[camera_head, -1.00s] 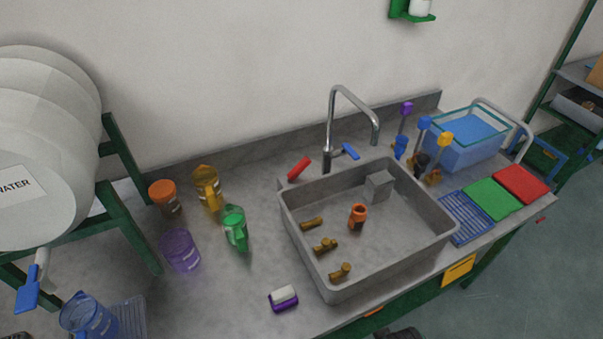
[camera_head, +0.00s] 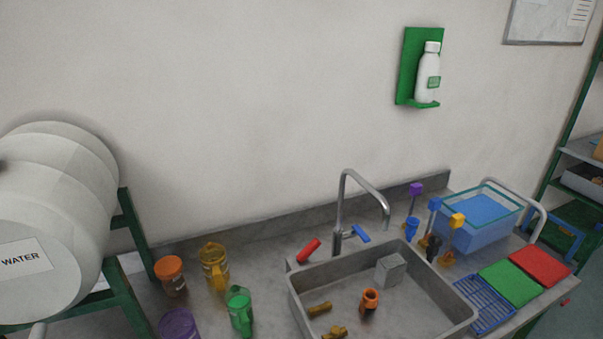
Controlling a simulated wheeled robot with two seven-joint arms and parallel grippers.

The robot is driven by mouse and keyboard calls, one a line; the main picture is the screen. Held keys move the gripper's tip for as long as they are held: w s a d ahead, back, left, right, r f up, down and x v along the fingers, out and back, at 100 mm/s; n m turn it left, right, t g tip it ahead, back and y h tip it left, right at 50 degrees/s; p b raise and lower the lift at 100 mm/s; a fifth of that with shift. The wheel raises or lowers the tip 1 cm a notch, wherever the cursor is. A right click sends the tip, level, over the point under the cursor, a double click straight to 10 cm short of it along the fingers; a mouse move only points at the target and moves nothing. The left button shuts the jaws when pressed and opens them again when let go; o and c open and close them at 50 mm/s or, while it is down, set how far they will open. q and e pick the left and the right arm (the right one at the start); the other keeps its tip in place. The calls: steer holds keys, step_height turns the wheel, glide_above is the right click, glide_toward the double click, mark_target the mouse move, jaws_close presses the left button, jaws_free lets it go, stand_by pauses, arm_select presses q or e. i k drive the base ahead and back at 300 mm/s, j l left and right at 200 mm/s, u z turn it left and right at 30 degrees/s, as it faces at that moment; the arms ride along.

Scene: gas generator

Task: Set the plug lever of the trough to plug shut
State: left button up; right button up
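A grey sink-like trough (camera_head: 455,304) is set in the worktop at the lower right, its front cut off by the picture's bottom edge. A red lever (camera_head: 309,250) lies slanted at its back left rim; it looks like the plug lever, but no label shows. A blue lever (camera_head: 361,234) sits at the base of the curved metal tap (camera_head: 342,207). A grey block (camera_head: 389,269), an orange fitting (camera_head: 369,301) and brass-coloured fittings (camera_head: 319,309) are inside the trough. I cannot tell a plug or its state. Neither of my grippers is in view.
A white water barrel (camera_head: 62,220) on a green stand fills the left. Orange, yellow and green containers (camera_head: 240,311) stand left of the trough. A clear blue-water tank (camera_head: 482,222), coloured valves, a blue rack and green and red mats (camera_head: 541,265) are to the right.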

mark_target(314, 244)
steer(key=k+j+u, duration=0.1)
steer(key=j+u, duration=0.15)
steer(key=k+j+u, duration=0.1)
steer(key=j+u, duration=0.2)
steer(key=k+j+u, duration=0.1)
steer(key=j+u, duration=0.15)
steer(key=j, duration=0.1)
